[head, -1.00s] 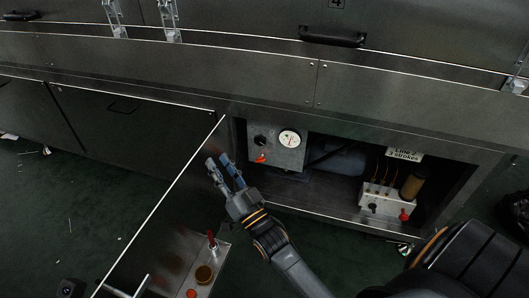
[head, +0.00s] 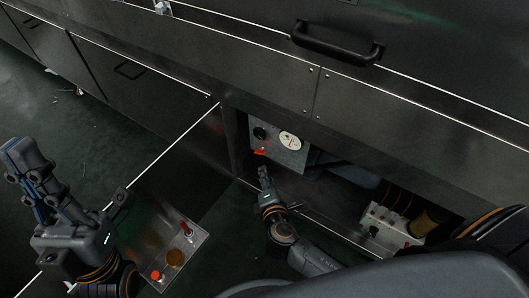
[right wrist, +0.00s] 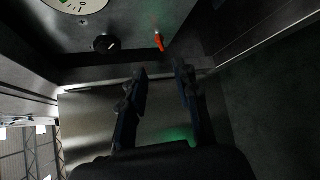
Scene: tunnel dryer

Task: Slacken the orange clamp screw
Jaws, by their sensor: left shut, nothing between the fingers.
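A small orange-red screw or lever (head: 260,151) sits low on the grey gauge panel (head: 291,157), below a black knob. My right gripper (head: 264,172) is just below the panel, apart from the screw. In the right wrist view its two fingers (right wrist: 160,77) stand apart with nothing between them. My left gripper (head: 20,152) is raised at the far left, shut and empty, away from the panel.
The panel is inside an open low cabinet. A white valve block (head: 382,222) with a red knob stands further right. The open door (head: 181,172) carries a plate (head: 200,240) with a red lever and orange knob. A black handle (head: 336,44) is above.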

